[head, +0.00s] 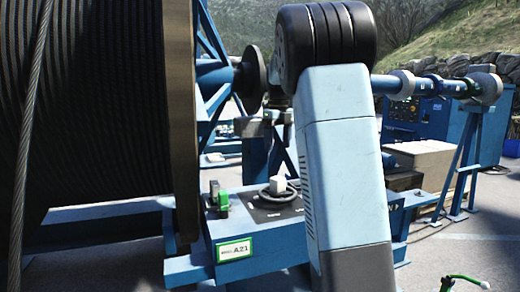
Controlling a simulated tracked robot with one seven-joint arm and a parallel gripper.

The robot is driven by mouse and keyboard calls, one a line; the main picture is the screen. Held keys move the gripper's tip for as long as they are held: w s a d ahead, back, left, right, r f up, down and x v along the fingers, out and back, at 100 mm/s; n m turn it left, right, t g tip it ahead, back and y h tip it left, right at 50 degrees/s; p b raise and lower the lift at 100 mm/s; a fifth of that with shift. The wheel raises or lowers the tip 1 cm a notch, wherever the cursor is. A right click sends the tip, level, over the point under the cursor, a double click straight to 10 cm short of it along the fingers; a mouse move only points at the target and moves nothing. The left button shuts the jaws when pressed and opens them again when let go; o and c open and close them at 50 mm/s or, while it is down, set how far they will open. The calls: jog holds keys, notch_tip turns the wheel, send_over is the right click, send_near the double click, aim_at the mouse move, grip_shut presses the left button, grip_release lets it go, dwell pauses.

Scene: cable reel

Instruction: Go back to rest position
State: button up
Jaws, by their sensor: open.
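My arm rises through the middle of the head view, a light blue link with a dark lower part and a black ribbed joint at the top. It hides part of the scene behind it. My gripper is not in view. A large cable reel (92,110) wound with dark cable fills the left side, its brown flange (182,120) edge-on. A blue control box (262,238) stands right of the flange, with a green-and-white label reading A21 (234,250).
A steel rope (33,130) runs down in front of the reel. A blue shaft (386,84) on a stand (466,160) extends right. Behind are a blue cabinet (415,122) and a tan box (424,160). A green cable-like item (467,279) shows bottom right. Paved floor at right is open.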

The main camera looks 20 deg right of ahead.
jog(key=s+a+n+t, duration=0.2)
jog(key=s+a+n, duration=0.2)
jog(key=s+n, duration=0.55)
jog(key=s+a+n+t, duration=0.1)
jog(key=s+a+n, duration=0.3)
jog(key=s+n, duration=0.55)
jog(key=s+a+f+n+t, duration=0.1)
jog(key=s+a+f+n, duration=0.2)
jog(key=s+n, duration=0.4)
jog(key=s+a+f+n+t, duration=0.1)
jog(key=s+a+f+n, duration=0.2)
jog(key=s+f+n, duration=0.2)
jog(key=shift+s+a+f+n+t, duration=0.2)
jog(key=shift+s+a+n+t, duration=0.1)
jog(key=shift+s+n, duration=0.75)
